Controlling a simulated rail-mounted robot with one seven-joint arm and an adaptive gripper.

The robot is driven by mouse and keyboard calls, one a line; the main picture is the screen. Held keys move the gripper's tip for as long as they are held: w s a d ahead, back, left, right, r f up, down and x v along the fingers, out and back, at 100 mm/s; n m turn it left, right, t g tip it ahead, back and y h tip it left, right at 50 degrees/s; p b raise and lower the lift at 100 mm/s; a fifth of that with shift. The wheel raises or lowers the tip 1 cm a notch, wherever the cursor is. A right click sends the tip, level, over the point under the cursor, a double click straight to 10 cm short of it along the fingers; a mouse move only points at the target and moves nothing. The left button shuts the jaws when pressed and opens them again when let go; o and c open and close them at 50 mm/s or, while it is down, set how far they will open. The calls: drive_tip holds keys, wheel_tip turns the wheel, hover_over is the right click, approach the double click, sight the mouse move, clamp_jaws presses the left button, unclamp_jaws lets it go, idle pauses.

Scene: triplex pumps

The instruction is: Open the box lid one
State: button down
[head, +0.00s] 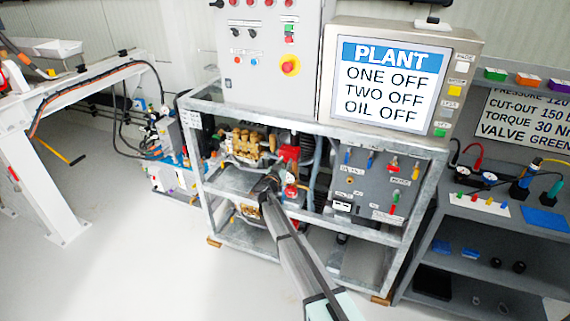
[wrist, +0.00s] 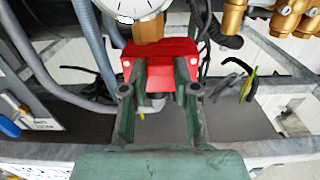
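A red block-like part (wrist: 160,66) sits below a round gauge (wrist: 138,8) and a brass fitting (wrist: 148,50) in the wrist view. My gripper (wrist: 160,75) is open, its two fingers apart and overlapping the left and right of the red part's front. I cannot tell whether they touch it.
Brass pump parts (head: 247,141) stand left of my gripper. Grey hoses (wrist: 85,45) and frame bars crowd it. A valve panel (head: 385,180) is on the right, under a PLANT screen (head: 390,82) reading ONE OFF, TWO OFF, OIL OFF. A shelf (head: 500,230) stands further right.

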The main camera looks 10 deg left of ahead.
sight(284, 151)
drive_tip(key=shift+r+p, duration=0.2)
drive_tip(key=shift+p, duration=0.4)
drive_tip(key=p, duration=0.3)
drive_tip(key=r+g+p, duration=0.1)
drive_tip(key=p, duration=0.3)
drive_tip(key=shift+s+a+r+g, duration=0.1)
drive_tip(key=shift+s+r+g, duration=0.1)
drive_tip(key=shift+r+g, duration=0.1)
drive_tip(key=p, duration=0.2)
drive_tip(key=g+p, duration=0.1)
drive_tip(key=p, duration=0.2)
drive_tip(key=shift+s+r+g+y, duration=0.2)
drive_tip(key=shift+r+g+y, duration=0.1)
drive_tip(key=shift+y, duration=0.1)
drive_tip(key=shift+s+a+r+g+p, duration=0.1)
drive_tip(key=shift+r+g+p, duration=0.15)
drive_tip(key=shift+g+p, duration=0.65)
drive_tip(key=shift+r+g+y+p, duration=0.4)
drive_tip(key=shift+r+g+p, duration=0.15)
drive_tip(key=shift+g, duration=0.15)
drive_tip(key=shift+r+g+y, duration=0.3)
drive_tip(key=shift+r+g, duration=0.25)
drive_tip(key=shift+g, duration=0.45)
drive_tip(key=shift+r+g+y, duration=0.3)
drive_tip(key=shift+r+g, duration=0.25)
drive_tip(key=shift+g, duration=0.45)
